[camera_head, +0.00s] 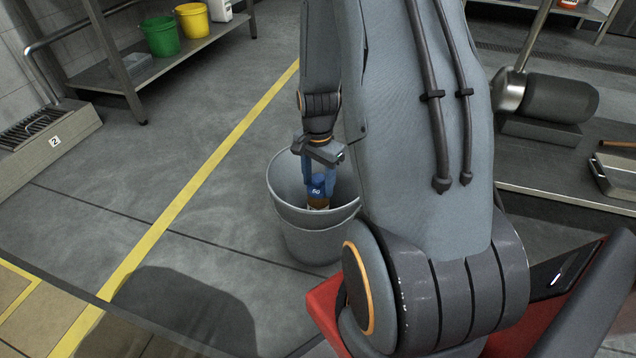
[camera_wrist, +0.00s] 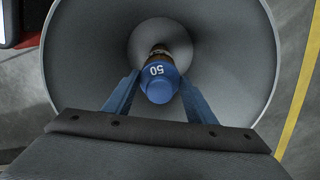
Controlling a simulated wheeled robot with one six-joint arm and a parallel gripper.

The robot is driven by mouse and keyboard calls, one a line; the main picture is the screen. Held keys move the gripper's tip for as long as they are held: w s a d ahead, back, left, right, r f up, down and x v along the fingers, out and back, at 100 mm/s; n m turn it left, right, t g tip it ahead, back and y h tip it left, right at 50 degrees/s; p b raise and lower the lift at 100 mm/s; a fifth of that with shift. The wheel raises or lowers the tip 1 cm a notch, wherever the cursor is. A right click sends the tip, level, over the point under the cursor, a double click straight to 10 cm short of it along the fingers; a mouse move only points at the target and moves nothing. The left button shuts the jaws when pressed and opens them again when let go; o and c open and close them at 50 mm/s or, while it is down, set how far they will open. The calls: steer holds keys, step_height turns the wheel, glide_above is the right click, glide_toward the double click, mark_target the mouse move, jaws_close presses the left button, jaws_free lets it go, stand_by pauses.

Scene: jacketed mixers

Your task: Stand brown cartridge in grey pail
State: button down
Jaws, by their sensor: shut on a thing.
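The brown cartridge (camera_head: 318,203) has a blue cap marked 50. It is inside the mouth of the grey pail (camera_head: 318,240), below the rim. My gripper (camera_head: 318,180) is shut on the blue cap and points down into the pail. In the wrist view the blue cap (camera_wrist: 158,82) sits between my two blue fingers, with the brown body beyond it. The pail's inner wall (camera_wrist: 85,60) surrounds the cartridge there. The cartridge's lower end is hidden, so I cannot tell whether it touches the pail's bottom.
A green bucket (camera_head: 161,36) and a yellow bucket (camera_head: 193,20) stand on a shelf at the upper left. A metal bench (camera_head: 560,178) is at the right. A yellow line (camera_head: 190,190) crosses the open floor left of the pail.

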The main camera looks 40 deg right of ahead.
steer(key=shift+f, duration=0.1)
steer(key=c, duration=0.8)
jaws_free()
